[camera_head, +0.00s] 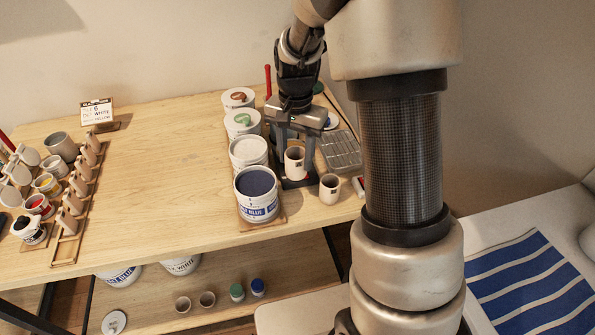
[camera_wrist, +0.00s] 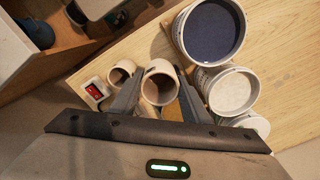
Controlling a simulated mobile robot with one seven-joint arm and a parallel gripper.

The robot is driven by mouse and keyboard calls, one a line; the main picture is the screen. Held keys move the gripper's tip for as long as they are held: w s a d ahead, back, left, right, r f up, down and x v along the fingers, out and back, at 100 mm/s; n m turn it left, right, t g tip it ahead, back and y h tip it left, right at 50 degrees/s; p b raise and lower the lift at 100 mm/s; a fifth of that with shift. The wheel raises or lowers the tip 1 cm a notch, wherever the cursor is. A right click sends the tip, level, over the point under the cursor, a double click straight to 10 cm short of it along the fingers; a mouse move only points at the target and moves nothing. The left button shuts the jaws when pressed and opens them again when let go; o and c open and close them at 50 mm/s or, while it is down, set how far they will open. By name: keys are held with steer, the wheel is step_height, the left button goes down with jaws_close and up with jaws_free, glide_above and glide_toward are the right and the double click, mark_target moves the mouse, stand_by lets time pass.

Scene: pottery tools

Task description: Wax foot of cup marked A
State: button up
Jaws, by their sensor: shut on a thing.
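My gripper (camera_head: 296,172) is shut on a small pale cup (camera_head: 294,160) with a dark mark on its side, near the right end of the wooden table. In the wrist view this held cup (camera_wrist: 158,80) sits mouth towards the camera between the two fingers. A second similar cup (camera_head: 329,190) stands beside it to the right, also with a dark mark; it shows in the wrist view (camera_wrist: 121,74) left of the fingers. I cannot read a letter on either cup. Their feet are hidden.
A blue glaze bucket (camera_head: 256,212) and a white one (camera_head: 248,152) stand close left of my gripper, with more behind. A grey metal tray (camera_head: 341,150) lies to the right. A red switch (camera_wrist: 94,91) shows left of the cups. The table's middle (camera_head: 160,170) is clear.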

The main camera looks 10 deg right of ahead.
steer(key=w+d+p, duration=0.1)
steer(key=w+d, duration=0.1)
steer(key=w, duration=1.2)
steer(key=shift+d+f+b, duration=0.2)
steer(key=shift+f+b, duration=1.2)
steer(key=shift+f, duration=1.35)
steer(key=shift+f+b, duration=0.4)
steer(key=shift+f, duration=0.2)
steer(key=shift+r, duration=0.15)
step_height(320, 180, up, 4)
steer(key=shift+f+p, duration=0.2)
steer(key=shift+p, duration=1)
